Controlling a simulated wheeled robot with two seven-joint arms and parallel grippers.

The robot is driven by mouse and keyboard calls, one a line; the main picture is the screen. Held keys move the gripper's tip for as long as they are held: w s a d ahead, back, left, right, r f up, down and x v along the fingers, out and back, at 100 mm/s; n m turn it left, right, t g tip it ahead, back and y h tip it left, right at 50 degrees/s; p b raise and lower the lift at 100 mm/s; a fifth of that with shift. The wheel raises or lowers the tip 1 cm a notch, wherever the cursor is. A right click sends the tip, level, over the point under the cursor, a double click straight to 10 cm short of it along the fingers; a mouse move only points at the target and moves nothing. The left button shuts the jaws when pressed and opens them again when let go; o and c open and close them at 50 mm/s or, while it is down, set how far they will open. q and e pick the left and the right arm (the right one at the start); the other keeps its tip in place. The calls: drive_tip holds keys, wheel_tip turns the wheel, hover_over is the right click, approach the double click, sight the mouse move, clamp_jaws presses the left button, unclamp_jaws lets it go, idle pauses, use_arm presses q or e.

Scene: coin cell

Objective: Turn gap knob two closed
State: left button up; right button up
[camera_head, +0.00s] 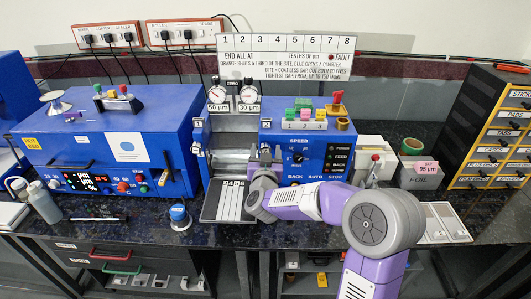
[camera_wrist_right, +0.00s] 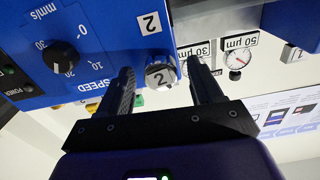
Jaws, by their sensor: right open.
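Gap knob two (camera_wrist_right: 159,76) is a round metallic knob marked 2. It sits on the blue face of the roller machine, by a white label 2 (camera_wrist_right: 149,23), in the right wrist view. My right gripper (camera_wrist_right: 160,72) is open, with one black finger on each side of the knob. Small gaps seem to show beside it; I cannot tell whether either finger touches. In the head view my right gripper (camera_head: 265,158) is at the machine's front, right of the rollers (camera_head: 232,160), and hides the knob. My left gripper is not in view.
The speed dial (camera_wrist_right: 62,55) is beside the gripper on the same blue face. Two gauges, 50 µm (camera_head: 217,94) and 30 µm (camera_head: 248,94), stand above the rollers. A blue heater box (camera_head: 110,140) stands left, and a drawer cabinet (camera_head: 495,130) right.

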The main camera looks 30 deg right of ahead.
drive_tip(key=c, duration=1.1)
drive_tip(key=shift+o, duration=0.2)
drive_tip(key=shift+f+m+b, duration=0.1)
drive_tip(key=shift+m+b, duration=1.7)
drive_tip(key=shift+m, duration=0.1)
drive_tip(key=shift+m+b, duration=0.7)
drive_tip(key=shift+m, duration=0.3)
drive_tip(key=o, duration=1.1)
drive_tip(key=shift+c, duration=0.2)
